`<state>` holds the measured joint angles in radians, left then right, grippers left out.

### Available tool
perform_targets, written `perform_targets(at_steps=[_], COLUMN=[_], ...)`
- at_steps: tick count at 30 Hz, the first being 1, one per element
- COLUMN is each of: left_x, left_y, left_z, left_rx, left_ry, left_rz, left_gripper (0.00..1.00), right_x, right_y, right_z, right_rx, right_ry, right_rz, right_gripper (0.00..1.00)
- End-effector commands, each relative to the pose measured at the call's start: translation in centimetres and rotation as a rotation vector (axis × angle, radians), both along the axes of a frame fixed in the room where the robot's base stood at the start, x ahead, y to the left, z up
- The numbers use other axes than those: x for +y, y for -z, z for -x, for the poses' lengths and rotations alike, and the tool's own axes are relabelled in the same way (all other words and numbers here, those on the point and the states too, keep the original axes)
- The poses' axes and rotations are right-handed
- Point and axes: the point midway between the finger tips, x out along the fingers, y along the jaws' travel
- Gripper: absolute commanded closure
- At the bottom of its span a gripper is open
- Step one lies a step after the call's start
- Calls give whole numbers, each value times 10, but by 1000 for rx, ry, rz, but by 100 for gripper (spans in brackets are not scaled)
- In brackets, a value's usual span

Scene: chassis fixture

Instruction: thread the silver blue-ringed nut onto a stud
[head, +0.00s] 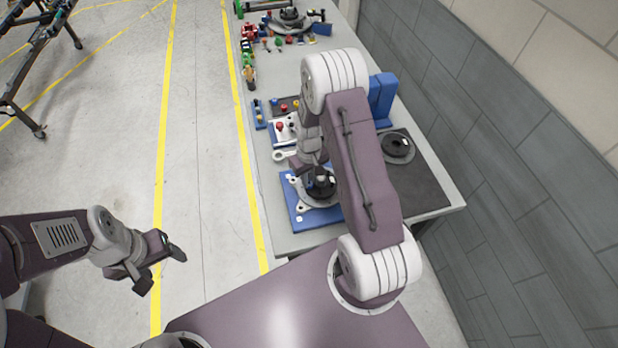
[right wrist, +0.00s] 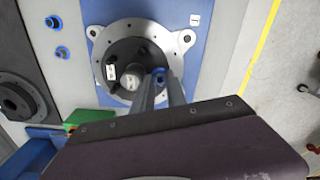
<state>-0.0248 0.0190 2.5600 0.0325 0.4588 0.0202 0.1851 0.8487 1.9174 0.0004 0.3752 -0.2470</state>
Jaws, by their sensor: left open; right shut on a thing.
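The chassis fixture is a silver flange plate (right wrist: 178,40) with a black hub (right wrist: 125,55), lying on a blue base (right wrist: 209,20); in the head view the blue base (head: 303,216) is partly behind my right arm. My right gripper (right wrist: 160,82) is shut on the blue-ringed nut (right wrist: 158,74), whose blue ring shows at the fingertips beside the hub. The fingers hide most of it, and I cannot tell whether it touches a stud. My left gripper (head: 162,270) is open and empty over the floor, away from the table.
Two blue-ringed pieces (right wrist: 62,52) lie on the grey table left of the blue base in the wrist view. A black disc part (head: 397,147) sits on a dark mat (head: 425,185) at the right. Coloured small parts (head: 275,42) crowd the far table. A wall runs along the right.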

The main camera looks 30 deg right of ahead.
Motion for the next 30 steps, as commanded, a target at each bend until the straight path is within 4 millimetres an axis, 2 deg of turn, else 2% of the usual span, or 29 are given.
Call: perform_targets(at_steps=[7,13,22,27,30], left_x=[0,0,0,0,0], left_y=[0,-1,-1,-2,-2], left_z=[0,0,0,0,0], left_rx=[0,0,0,0,0], left_ry=[0,0,0,0,0], left_rz=[0,0,0,0,0], left_gripper=[35,35,35,35,35], right_x=[1,1,1,0,0], right_y=[2,3,3,3,3], right_z=[3,3,3,2,2], right_rx=[8,8,8,8,7], right_ry=[16,274,323,557,608], right_rz=[-2,-1,-1,0,0], right_gripper=[100,100,100,100,100])
